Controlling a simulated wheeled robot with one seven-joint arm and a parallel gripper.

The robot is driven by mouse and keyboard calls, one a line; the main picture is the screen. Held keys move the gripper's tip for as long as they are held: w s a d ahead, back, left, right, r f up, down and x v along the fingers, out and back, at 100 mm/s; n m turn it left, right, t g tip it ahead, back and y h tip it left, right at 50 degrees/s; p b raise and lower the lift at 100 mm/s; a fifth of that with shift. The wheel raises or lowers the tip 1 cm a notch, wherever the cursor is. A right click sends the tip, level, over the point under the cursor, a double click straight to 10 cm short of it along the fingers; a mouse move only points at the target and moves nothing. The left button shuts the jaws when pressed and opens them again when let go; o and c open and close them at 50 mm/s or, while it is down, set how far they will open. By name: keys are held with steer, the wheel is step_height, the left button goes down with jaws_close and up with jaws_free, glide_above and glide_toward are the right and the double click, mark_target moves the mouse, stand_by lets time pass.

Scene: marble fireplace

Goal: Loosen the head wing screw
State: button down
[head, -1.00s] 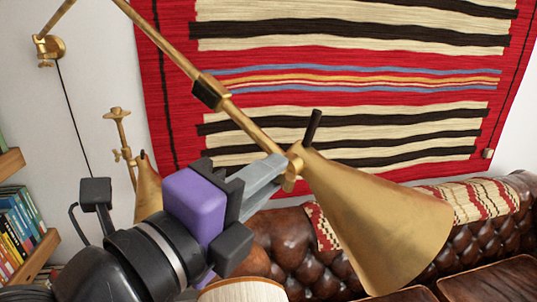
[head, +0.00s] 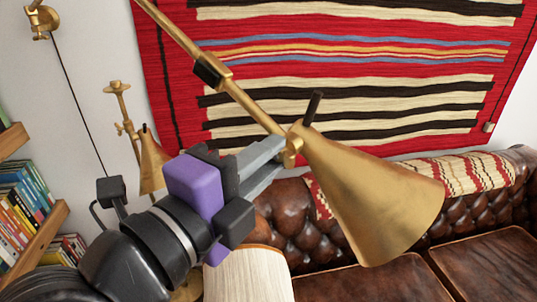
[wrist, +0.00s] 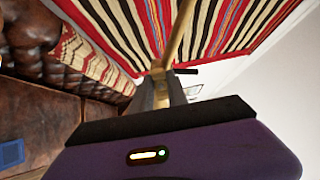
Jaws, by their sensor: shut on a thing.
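The brass lamp head (head: 375,195) is a cone shade that opens down to the right, with a dark stem (head: 313,107) on top. It hangs at the lower end of a slanted brass arm (head: 245,102) with a black collar. The head wing screw (head: 292,148) is a small brass piece at the joint between arm and shade. My gripper (head: 277,150) reaches it from the lower left, and its grey fingers are shut on it. In the wrist view, the fingers (wrist: 160,90) close around the brass joint; the screw's wings are mostly hidden between them.
A second brass lamp (head: 150,165) stands behind at the left, near a bookshelf (head: 30,240). A striped red rug (head: 350,70) hangs on the wall. A brown leather sofa (head: 380,285) is below right. A cream lampshade (head: 248,275) sits below my gripper.

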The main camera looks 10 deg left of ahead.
steer(key=c, duration=1.3)
jaws_free()
steer(key=b+v, duration=0.2)
steer(key=v, duration=0.5)
steer(key=shift+s, duration=0.35)
steer(key=shift+a+r, duration=0.1)
